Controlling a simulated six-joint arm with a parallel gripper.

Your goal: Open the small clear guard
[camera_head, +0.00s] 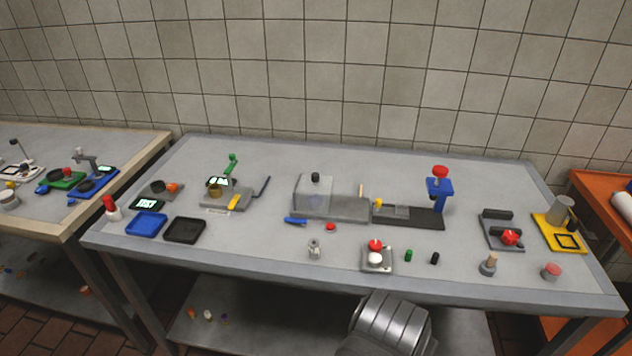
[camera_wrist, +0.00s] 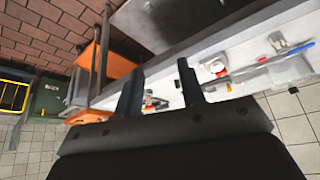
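A clear box-like cover with a black knob (camera_head: 313,195) stands on a grey base (camera_head: 350,208) near the middle of the table. A smaller pale, see-through piece (camera_head: 397,212) sits to its right, on the black base of the blue press (camera_head: 439,190); it looks like the small clear guard, but its details are too small to be sure. It appears lowered. My gripper (camera_wrist: 160,88) shows in the wrist view with its two dark fingers apart and nothing between them. It is away from the guard. The gripper is not visible in the head view.
A blue tray (camera_head: 146,225) and a black tray (camera_head: 184,230) lie at the left. A grey plate with a red knob (camera_head: 376,257) and small green and black pieces are near the front edge. A yellow device (camera_head: 560,232) stands at the right.

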